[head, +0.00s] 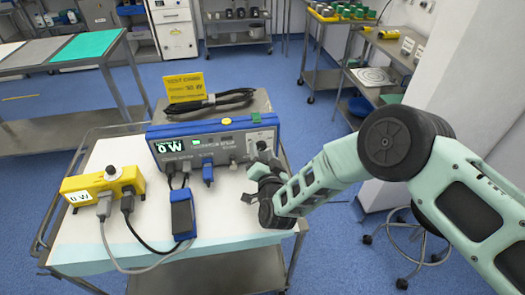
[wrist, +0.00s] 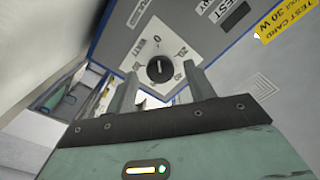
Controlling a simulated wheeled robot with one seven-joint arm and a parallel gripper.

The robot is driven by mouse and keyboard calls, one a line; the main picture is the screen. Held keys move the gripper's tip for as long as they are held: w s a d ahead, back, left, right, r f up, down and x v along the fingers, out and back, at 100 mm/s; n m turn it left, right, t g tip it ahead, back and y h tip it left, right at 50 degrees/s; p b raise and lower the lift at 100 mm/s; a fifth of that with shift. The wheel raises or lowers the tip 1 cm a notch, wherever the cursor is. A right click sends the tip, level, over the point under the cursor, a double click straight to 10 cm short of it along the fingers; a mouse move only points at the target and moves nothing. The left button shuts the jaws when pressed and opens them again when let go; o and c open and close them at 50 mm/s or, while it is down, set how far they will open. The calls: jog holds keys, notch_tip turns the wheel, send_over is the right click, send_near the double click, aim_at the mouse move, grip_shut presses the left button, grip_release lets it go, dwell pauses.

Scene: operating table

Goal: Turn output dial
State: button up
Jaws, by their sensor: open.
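The output dial (wrist: 160,68) is a round black knob with a light pointer mark, on a white plate with a watt scale. The plate is on the blue-edged front of the generator (head: 215,140), whose display reads 0 W. My gripper (wrist: 161,74) is open in the wrist view, with one finger on each side of the dial. I cannot tell whether the fingers touch it. In the head view my gripper (head: 258,168) is at the right end of the generator's front and hides the dial. A yellow test card (head: 186,87) stands on the generator, apparently reading output 30 W.
A yellow meter box (head: 75,187), also reading 0 W, sits left on the white-covered cart (head: 150,235). Cables run from it, and a blue-black handheld item (head: 182,215) lies in front. A coiled black cable (head: 210,104) lies on the generator. A white pillar (head: 425,100) stands at right.

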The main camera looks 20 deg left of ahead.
jog(key=shift+w+a, duration=0.1)
jog(key=shift+w, duration=0.05)
jog(key=c, duration=1)
